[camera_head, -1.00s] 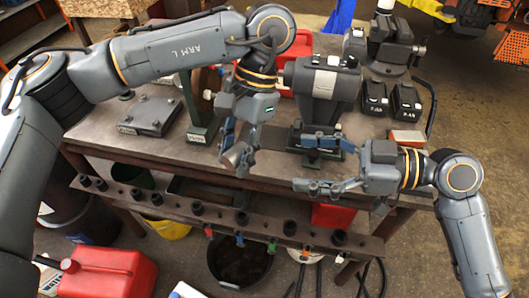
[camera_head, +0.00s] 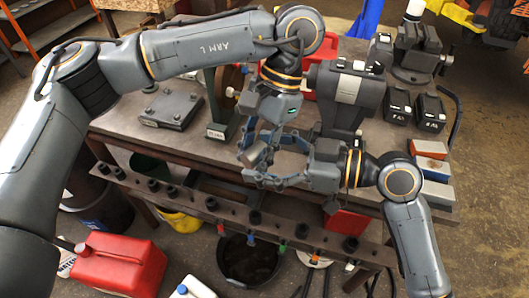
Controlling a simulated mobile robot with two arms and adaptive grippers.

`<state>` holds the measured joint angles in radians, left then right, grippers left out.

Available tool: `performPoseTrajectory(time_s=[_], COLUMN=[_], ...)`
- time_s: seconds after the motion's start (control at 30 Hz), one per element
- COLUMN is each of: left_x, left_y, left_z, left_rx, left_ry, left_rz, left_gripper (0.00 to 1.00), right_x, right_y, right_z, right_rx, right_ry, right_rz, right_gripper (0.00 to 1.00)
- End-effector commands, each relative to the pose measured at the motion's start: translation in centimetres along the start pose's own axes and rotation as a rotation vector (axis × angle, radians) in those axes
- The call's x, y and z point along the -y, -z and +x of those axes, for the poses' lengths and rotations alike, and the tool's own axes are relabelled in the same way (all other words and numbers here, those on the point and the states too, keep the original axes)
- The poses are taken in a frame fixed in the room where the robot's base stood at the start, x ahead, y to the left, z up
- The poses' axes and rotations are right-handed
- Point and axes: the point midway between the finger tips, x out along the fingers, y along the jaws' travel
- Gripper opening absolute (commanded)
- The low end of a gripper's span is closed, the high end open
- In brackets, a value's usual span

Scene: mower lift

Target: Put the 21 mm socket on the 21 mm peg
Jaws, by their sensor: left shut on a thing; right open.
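A short grey metal cylinder, which looks like a socket (camera_head: 252,154), is in my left gripper (camera_head: 262,146), shut on it and held above the bench's front edge. Its size marking cannot be read. My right gripper (camera_head: 260,164) is open, its fingers pointing left and spread close to the socket. I cannot tell whether they touch it. A long rail (camera_head: 232,211) along the bench front carries several dark upright pieces, such as one near its middle (camera_head: 254,217). I cannot tell which is the 21 mm peg.
The bench (camera_head: 215,155) holds a flat grey plate (camera_head: 172,108), a large grey machine (camera_head: 350,95) and dark battery packs (camera_head: 429,112). Colored handles hang below the rail. A red can (camera_head: 120,264) and a black bucket (camera_head: 244,262) stand on the floor.

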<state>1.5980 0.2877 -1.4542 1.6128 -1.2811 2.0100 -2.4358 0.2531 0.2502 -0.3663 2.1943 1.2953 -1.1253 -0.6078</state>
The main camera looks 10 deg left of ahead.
Motion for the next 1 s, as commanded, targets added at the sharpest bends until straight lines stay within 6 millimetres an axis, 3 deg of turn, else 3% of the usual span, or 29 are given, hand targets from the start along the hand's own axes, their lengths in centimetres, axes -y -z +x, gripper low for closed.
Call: performPoseTrajectory(time_s=[0.07,0.3,0.37,0.4,0.43,0.5,0.57,1.0], left_x=[-0.01,-0.01,-0.01,-0.01,-0.02,-0.03,-0.06,-0.08], left_y=[0.00,0.01,0.02,0.03,0.04,0.04,0.03,-0.04], left_z=[-0.01,-0.02,-0.03,-0.03,-0.04,-0.04,-0.04,-0.19], left_rx=[0.000,-0.001,-0.001,-0.002,-0.002,-0.002,-0.002,0.001], left_ry=[0.000,0.000,0.000,0.000,0.000,-0.001,-0.001,0.000], left_rz=[0.000,0.000,0.000,0.000,0.000,0.000,0.001,0.003], left_gripper=[0.00,0.00,0.00,0.40,0.46,0.60,0.60,0.60], right_x=[-0.01,0.03,0.07,0.10,0.11,0.10,0.07,-0.15], right_y=[0.00,0.01,0.01,0.03,0.03,0.03,0.02,-0.01], right_z=[-0.02,-0.02,-0.01,-0.01,0.00,0.00,0.00,-0.08], right_rx=[0.000,0.000,0.000,-0.001,-0.001,-0.001,-0.001,0.000], right_ry=[0.000,0.001,0.002,0.003,0.003,0.003,0.002,-0.004], right_rz=[0.000,0.000,0.001,0.001,0.001,0.001,0.001,0.000], right_gripper=[0.77,0.28,0.21,0.20,0.18,0.04,0.00,0.00])
